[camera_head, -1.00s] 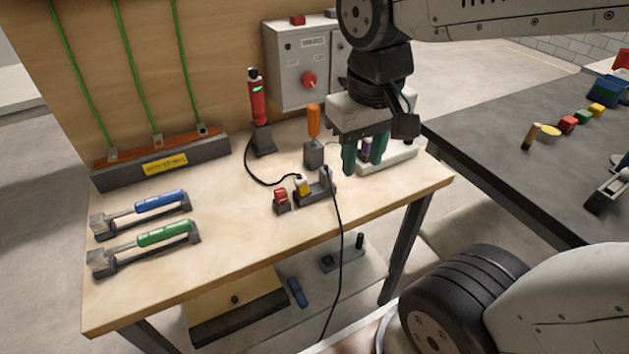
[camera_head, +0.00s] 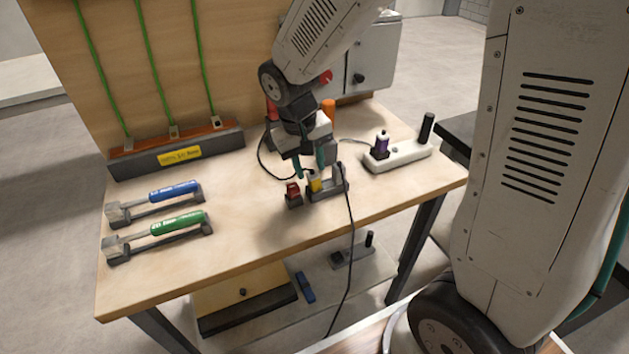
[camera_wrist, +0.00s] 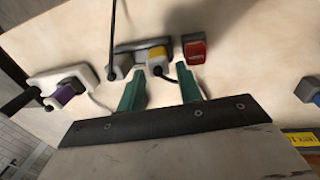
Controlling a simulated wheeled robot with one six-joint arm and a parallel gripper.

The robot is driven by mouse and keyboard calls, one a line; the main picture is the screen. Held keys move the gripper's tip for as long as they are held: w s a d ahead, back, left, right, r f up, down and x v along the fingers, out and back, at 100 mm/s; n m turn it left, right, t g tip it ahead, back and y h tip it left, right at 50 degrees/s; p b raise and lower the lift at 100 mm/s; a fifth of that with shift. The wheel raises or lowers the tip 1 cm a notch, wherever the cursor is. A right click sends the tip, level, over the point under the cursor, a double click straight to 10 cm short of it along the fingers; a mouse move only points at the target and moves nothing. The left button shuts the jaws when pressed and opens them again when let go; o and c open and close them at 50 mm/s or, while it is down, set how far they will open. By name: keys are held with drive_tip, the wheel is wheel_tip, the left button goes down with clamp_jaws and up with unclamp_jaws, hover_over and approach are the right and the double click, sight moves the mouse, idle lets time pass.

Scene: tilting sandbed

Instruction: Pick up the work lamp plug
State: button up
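A yellow plug (camera_head: 316,184) sits in a dark holder (camera_head: 328,193) on the wooden bench. A black cable seems to link it to the red lamp-like device behind, so I take it for the work lamp plug. In the wrist view the yellow plug (camera_wrist: 157,57) lies just beyond my fingertips, roughly between them. My gripper (camera_head: 311,168) is above and just behind it in the head view. Its two green fingers are apart with nothing between them, as the wrist view of my gripper (camera_wrist: 162,86) shows. Contact with the plug is not visible.
A red block (camera_head: 293,194) stands left of the holder; a grey plug (camera_wrist: 121,64) sits in it beside the yellow one. A white power strip (camera_head: 405,155) bears a purple plug (camera_head: 381,144). Blue (camera_head: 173,191) and green (camera_head: 178,222) handled tools lie left. A cable hangs over the front edge.

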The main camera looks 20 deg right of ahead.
sight(312, 170)
drive_tip(key=f, duration=0.2)
drive_tip(key=d+f, duration=0.1)
drive_tip(key=f, duration=0.1)
clamp_jaws()
drive_tip(key=shift+r, duration=0.2)
